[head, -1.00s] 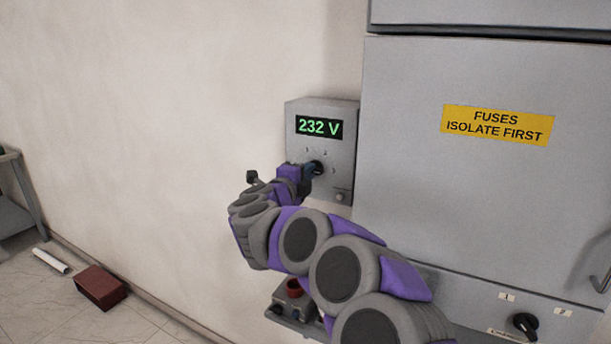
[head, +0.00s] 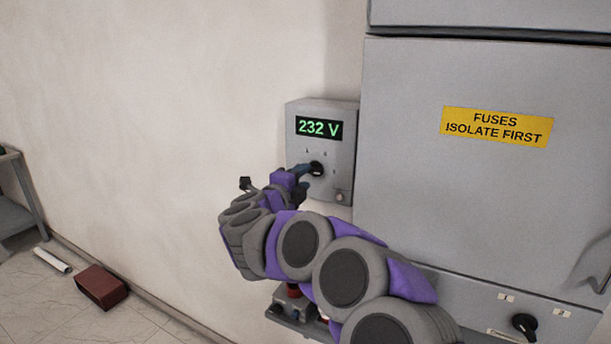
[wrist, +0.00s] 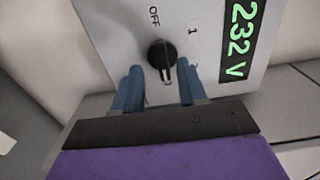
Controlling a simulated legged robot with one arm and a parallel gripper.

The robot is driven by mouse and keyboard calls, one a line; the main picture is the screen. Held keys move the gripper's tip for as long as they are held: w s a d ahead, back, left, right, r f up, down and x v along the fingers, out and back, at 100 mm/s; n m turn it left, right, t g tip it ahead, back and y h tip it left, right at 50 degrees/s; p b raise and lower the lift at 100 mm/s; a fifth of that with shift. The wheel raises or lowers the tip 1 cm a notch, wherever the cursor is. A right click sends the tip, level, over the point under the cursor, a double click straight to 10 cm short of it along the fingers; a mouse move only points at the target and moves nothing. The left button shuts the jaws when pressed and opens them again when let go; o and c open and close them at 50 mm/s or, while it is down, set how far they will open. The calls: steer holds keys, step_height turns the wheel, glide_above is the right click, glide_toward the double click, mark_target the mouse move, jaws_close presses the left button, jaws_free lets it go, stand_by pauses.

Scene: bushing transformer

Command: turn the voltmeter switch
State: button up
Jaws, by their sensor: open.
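The voltmeter is a grey box (head: 346,158) on the wall with a green display (head: 319,127) reading 232 V. Its black round switch (head: 316,169) sits below the display. My gripper (head: 306,178) is in front of the box. In the wrist view my gripper (wrist: 158,82) is open, with one blue finger on each side of the switch's lower part and gaps visible. Whether the fingertips reach past the knob's face is unclear.
A large grey cabinet (head: 470,210) with a yellow fuse label (head: 497,126) stands close on the right. A control box (head: 293,310) is below my arm. A red-brown block (head: 102,287) and a white roll (head: 52,261) lie on the floor at left.

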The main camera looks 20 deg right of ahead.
steer(key=p+v, duration=0.2)
steer(key=v, duration=1.2)
steer(key=shift+s+a, duration=0.2)
steer(key=shift+a, duration=0.15)
